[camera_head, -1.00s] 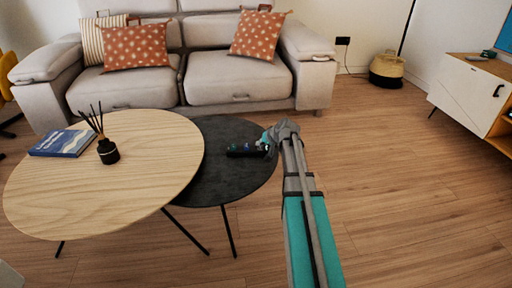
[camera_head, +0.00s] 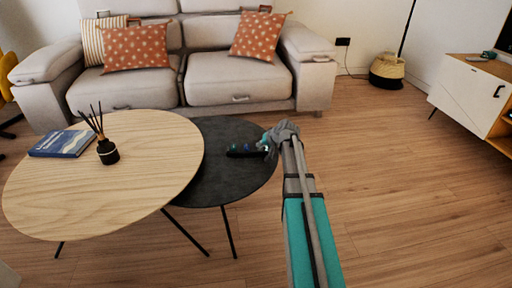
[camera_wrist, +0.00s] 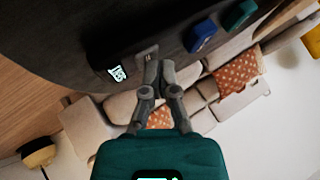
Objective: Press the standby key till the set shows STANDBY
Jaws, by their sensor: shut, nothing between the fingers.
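A black control bar (camera_head: 245,151) with small coloured keys lies on the dark round table. In the wrist view, its dark face carries a grey key (camera_wrist: 148,53), a blue key (camera_wrist: 202,37), a green key (camera_wrist: 240,14) and a pale lit marking (camera_wrist: 117,73). My gripper (camera_head: 268,147) is at the bar's right end. In the wrist view my gripper (camera_wrist: 158,66) is shut and empty, its fingertips by the grey key; I cannot tell whether they touch it. A set's screen (camera_head: 504,40), cut off at the right edge, looks dark; no text on it is readable.
The dark table (camera_head: 205,185) stands partly under a pale wooden table (camera_head: 150,185) with a blue book (camera_head: 62,143) and a reed diffuser (camera_head: 108,151). A sofa (camera_head: 235,83) stands behind. A white-fronted cabinet (camera_head: 470,90) is at right. The floor between is clear.

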